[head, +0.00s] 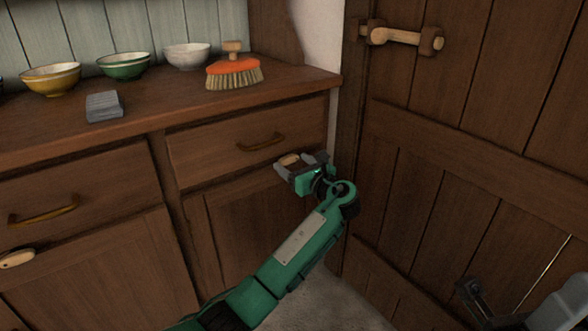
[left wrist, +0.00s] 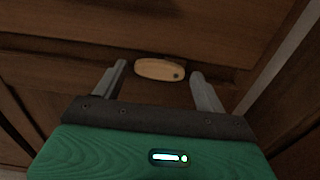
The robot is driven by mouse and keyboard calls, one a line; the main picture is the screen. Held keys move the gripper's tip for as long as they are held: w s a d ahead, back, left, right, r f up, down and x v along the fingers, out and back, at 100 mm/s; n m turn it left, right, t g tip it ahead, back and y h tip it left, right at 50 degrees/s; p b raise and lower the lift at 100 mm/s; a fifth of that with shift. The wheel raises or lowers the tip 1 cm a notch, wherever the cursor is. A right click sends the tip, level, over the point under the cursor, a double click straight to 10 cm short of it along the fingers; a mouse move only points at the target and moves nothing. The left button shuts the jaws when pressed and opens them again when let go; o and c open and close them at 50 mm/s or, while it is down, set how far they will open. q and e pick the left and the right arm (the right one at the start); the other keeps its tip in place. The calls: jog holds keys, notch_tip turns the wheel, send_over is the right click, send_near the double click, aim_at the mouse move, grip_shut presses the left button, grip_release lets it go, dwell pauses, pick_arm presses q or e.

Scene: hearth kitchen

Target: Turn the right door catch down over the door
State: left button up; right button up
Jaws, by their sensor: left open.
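The right door catch is a small pale wooden turn piece (left wrist: 155,69) with a dark pivot spot near its right end. It lies about level on the cabinet front, just under the right drawer and above the right cabinet door (head: 240,226). In the head view the catch (head: 289,160) shows between my left gripper's fingers. My left gripper (head: 303,165) is open, with one finger (left wrist: 115,78) left of the catch and one right of it; I cannot tell whether they touch it. My right gripper (head: 472,292) shows partly at the lower right, its jaws unclear.
A second pale catch (head: 17,259) sits on the left cabinet door. The counter holds several bowls, including a green one (head: 124,66), an orange brush (head: 234,72) and a grey block (head: 103,106). A plank door (head: 440,190) with a wooden latch (head: 400,37) stands close on the right.

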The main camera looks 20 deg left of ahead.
pick_arm(q)
jog(key=shift+w+a, duration=0.2)
jog(key=shift+a, duration=0.05)
jog(key=c, duration=1)
